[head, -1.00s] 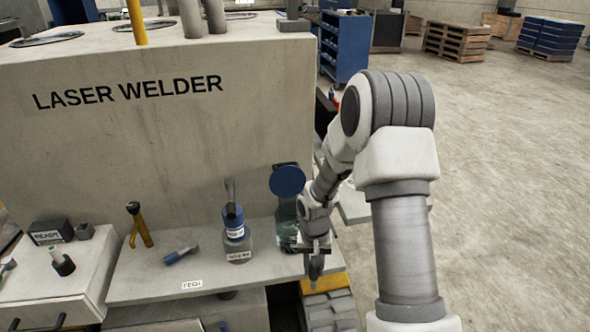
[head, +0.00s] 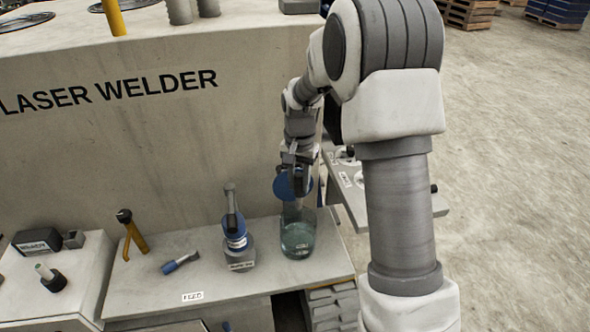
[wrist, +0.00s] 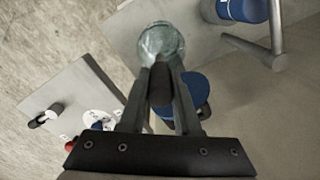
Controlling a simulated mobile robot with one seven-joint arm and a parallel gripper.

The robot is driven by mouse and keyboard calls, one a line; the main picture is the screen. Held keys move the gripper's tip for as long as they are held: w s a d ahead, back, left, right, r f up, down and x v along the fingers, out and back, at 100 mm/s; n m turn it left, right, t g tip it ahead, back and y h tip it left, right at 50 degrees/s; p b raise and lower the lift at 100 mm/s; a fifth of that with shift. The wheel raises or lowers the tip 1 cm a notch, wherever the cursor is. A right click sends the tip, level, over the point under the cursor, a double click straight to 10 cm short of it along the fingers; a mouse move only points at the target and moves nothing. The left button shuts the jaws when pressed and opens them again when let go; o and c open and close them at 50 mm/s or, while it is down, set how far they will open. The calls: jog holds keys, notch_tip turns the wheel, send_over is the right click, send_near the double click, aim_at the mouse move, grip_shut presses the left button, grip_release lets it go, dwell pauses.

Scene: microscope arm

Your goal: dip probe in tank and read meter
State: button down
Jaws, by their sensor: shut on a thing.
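My gripper (head: 298,170) is shut on a dark probe, seen between the fingers in the wrist view (wrist: 160,85). It hangs pointing down over the tank, a clear glass jar with teal liquid (head: 297,242), at the right end of the bench. The jar's round rim also shows beyond the fingertips in the wrist view (wrist: 161,42). I cannot tell whether the probe tip is inside the jar. A blue round lid (head: 285,187) stands raised behind the jar, close to the gripper. A dark box with a display (head: 38,241), possibly the meter, sits far left; its text is unreadable now.
A blue-handled tool (head: 181,263) and a yellow-and-black tool (head: 133,235) are farther left. The LASER WELDER wall (head: 150,150) rises behind. A grey side shelf (head: 345,190) is at the right.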

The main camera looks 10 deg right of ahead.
jog(key=shift+w, duration=0.35)
jog(key=shift+f, duration=0.2)
jog(key=shift+f+b, duration=5.15)
jog(key=shift+f, duration=2.35)
notch_tip(320, 180, up, 15)
jog(key=p, duration=1)
jog(key=shift+s, duration=0.2)
